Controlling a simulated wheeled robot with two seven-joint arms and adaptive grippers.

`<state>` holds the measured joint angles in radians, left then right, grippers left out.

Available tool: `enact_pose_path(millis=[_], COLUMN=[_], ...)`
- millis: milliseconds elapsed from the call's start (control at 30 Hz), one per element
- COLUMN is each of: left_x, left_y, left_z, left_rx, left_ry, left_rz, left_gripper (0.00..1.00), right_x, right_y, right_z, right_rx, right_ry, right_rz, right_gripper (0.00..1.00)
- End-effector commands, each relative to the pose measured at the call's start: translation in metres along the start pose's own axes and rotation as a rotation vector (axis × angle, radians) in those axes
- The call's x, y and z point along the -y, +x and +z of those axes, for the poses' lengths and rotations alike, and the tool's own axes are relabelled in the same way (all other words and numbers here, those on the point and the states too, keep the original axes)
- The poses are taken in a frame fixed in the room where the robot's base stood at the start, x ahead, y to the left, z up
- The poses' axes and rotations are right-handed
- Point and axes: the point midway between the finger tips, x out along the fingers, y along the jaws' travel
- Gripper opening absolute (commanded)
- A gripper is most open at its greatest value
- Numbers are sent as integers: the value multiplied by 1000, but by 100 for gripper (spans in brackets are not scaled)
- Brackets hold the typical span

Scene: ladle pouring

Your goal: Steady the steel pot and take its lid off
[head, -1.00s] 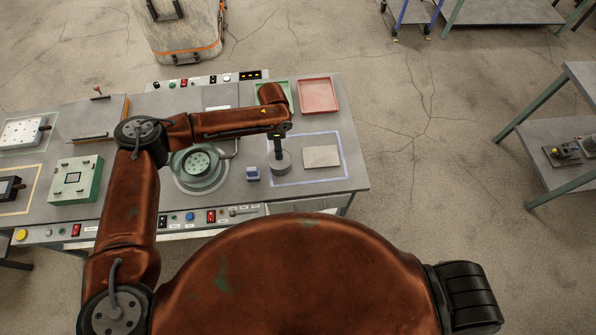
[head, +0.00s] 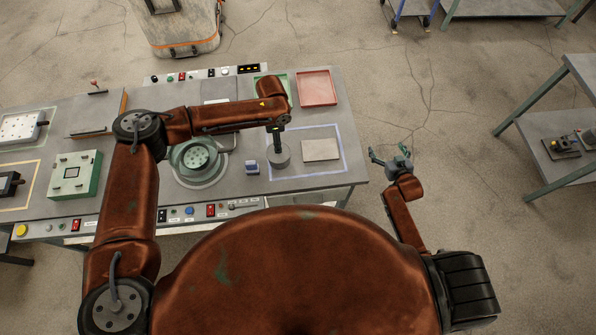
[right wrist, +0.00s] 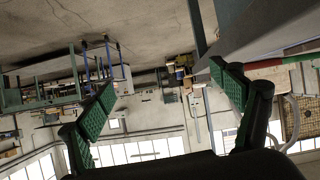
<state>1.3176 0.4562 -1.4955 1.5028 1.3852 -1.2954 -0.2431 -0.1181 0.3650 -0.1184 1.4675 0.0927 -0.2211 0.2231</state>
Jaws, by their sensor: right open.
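A round grey-green vessel (head: 195,158), with a perforated top, sits on a ringed plate at the middle of the bench; I take it to be the pot. I cannot make out whether the perforated top is its lid. My left arm passes above and behind it from the left; I cannot make out the left gripper's fingers past the wrist. My right gripper (head: 391,160) is open and empty, off the bench's right end, well apart from the vessel. In the right wrist view its green-padded fingers (right wrist: 167,110) stand wide apart with nothing between them.
A red tray (head: 315,88) lies at the back right.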

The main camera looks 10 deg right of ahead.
Motion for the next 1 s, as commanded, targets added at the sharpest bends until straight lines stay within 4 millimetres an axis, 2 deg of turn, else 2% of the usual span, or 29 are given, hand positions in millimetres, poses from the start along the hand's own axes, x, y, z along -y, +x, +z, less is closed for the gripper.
enact_pose_path(millis=[33, 67, 100, 267, 400, 500, 600, 700, 800, 1000], left_x=[0, 0, 0, 0, 0, 0, 0, 0, 0, 0], left_y=[0, 0, 0, 0, 0, 0, 0, 0, 0, 0], left_z=[0, 0, 0, 0, 0, 0, 0, 0, 0, 0], left_rx=[0, 0, 0, 0, 0, 0, 0, 0, 0, 0], left_ry=[0, 0, 0, 0, 0, 0, 0, 0, 0, 0], left_rz=[0, 0, 0, 0, 0, 0, 0, 0, 0, 0], left_gripper=[44, 44, 44, 44, 44, 44, 44, 44, 44, 44], right_x=[18, 36, 60, 150, 228, 277, 318, 348, 367, 383], right_y=[-1, -3, -5, -19, -40, -58, -76, -91, -101, -101], right_z=[-27, -30, -29, -23, -22, -22, -25, -28, -30, -33], right_rx=[-43, -52, -57, -74, -99, -121, -144, -162, -175, -185], right_ry=[-8, -16, -29, -79, -115, -135, -148, -157, -162, -166], right_rz=[-32, -59, -94, -226, -338, -411, -472, -518, -547, -564], right_gripper=[86, 86, 86, 86, 86, 86, 86, 86, 86, 86])
